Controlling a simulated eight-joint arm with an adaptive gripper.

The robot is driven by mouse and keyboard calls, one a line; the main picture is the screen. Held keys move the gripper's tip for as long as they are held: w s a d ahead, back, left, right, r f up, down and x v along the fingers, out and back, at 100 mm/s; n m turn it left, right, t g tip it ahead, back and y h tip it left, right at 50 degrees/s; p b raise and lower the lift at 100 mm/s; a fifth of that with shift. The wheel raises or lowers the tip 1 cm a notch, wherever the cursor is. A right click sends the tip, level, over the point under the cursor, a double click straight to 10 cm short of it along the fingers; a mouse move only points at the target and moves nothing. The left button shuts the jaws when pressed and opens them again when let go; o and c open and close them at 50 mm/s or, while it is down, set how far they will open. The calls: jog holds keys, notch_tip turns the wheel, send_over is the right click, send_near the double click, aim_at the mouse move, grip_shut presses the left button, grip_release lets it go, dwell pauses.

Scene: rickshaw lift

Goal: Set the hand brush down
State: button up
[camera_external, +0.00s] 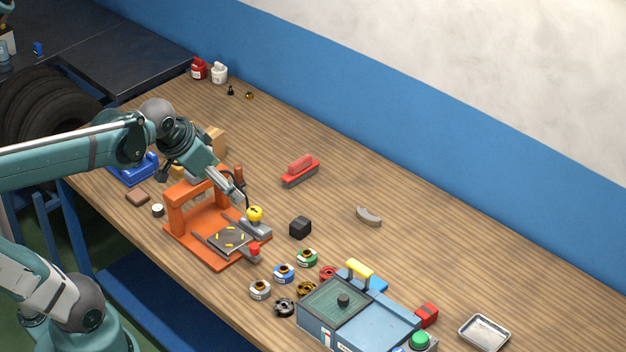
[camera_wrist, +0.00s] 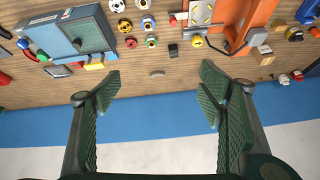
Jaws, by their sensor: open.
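The hand brush (camera_external: 300,170) has a red handle and back over a grey lower part. It lies on the wooden bench toward the wall, apart from my gripper. My gripper (camera_external: 237,193) is to the left of the brush in the external view, above the orange fixture. In the wrist view my gripper (camera_wrist: 160,85) has its two green fingers spread wide with nothing between them. I cannot make out the brush in the wrist view; a finger may hide it.
The orange fixture (camera_external: 178,220) stands below my arm. A black cube (camera_external: 300,227), a grey curved piece (camera_external: 369,217), several spools and a blue box (camera_external: 382,323) stand to the right. The bench right of the brush is largely clear. The blue-and-white wall runs behind.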

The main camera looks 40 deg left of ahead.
jog(key=shift+n+t, duration=0.4)
jog(key=shift+n, duration=0.4)
jog(key=s+f, duration=0.2)
jog(key=s, duration=0.1)
jog(key=s+d+f, duration=0.1)
jog(key=shift+s, duration=0.4)
notch_tip(320, 180, down, 21)
jog(key=b, duration=2.1)
dwell(3.2)
